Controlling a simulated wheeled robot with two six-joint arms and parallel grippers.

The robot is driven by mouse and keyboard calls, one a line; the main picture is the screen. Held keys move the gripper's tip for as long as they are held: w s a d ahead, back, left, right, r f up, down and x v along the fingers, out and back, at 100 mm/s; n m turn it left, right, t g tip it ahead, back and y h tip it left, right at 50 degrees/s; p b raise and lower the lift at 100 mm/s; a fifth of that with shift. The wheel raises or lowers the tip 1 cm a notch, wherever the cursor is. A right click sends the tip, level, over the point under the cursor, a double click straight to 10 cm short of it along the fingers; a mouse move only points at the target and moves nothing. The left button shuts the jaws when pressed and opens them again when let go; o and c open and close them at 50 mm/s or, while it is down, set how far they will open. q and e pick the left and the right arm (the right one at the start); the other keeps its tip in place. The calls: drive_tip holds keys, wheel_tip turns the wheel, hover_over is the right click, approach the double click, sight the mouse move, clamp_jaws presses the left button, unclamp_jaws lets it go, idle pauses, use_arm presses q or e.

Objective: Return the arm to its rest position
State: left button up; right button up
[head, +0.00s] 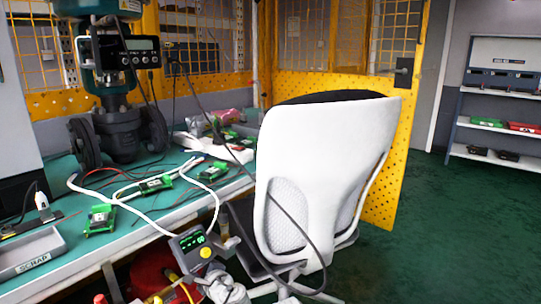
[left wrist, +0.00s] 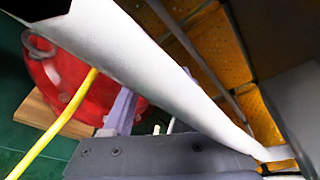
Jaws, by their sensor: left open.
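In the left wrist view my left gripper (left wrist: 155,105) is open, with greyish-purple fingers reaching up past a dark grey body. A white bar crosses diagonally in front of part of it. I see nothing clearly held between the fingers. In the head view a pale jointed part shows at the bottom edge beside a small dark device (head: 192,246) with a green display and a yellow button; I cannot tell whether they touch. The valve (head: 118,130) with its positioner (head: 128,51) stands upright on the bench at the left. My right gripper is not in view.
A white chair (head: 320,150) stands close to the right of the bench (head: 75,250). A dark cable hangs across it. Green boards (head: 100,217) and wires lie on the bench. A red tank (left wrist: 65,80) with a yellow hose (left wrist: 55,125) is near the gripper. Floor at the right is clear.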

use_arm(q)
drive_tip(key=shift+s+d+f+n, duration=0.1)
drive_tip(key=shift+s+n, duration=0.2)
drive_tip(key=s+d+f+n+g+h+p, duration=0.35)
drive_tip(key=s+d+n+g+p, duration=0.2)
drive_tip(key=s+d, duration=0.35)
drive_tip(key=s+d+f+n+g+h+p, duration=0.3)
drive_tip(key=s+d+n+g+h+p, duration=0.3)
drive_tip(key=s, duration=0.6)
wheel_tip(320, 180, up, 37)
drive_tip(key=n+p, duration=0.1)
drive_tip(key=p, duration=3.5)
drive_tip(key=shift+w+d+g+y, duration=0.15)
drive_tip(key=shift+w+g+y, duration=0.05)
drive_tip(key=shift+g+y, duration=0.2)
drive_tip(key=shift+r, duration=0.1)
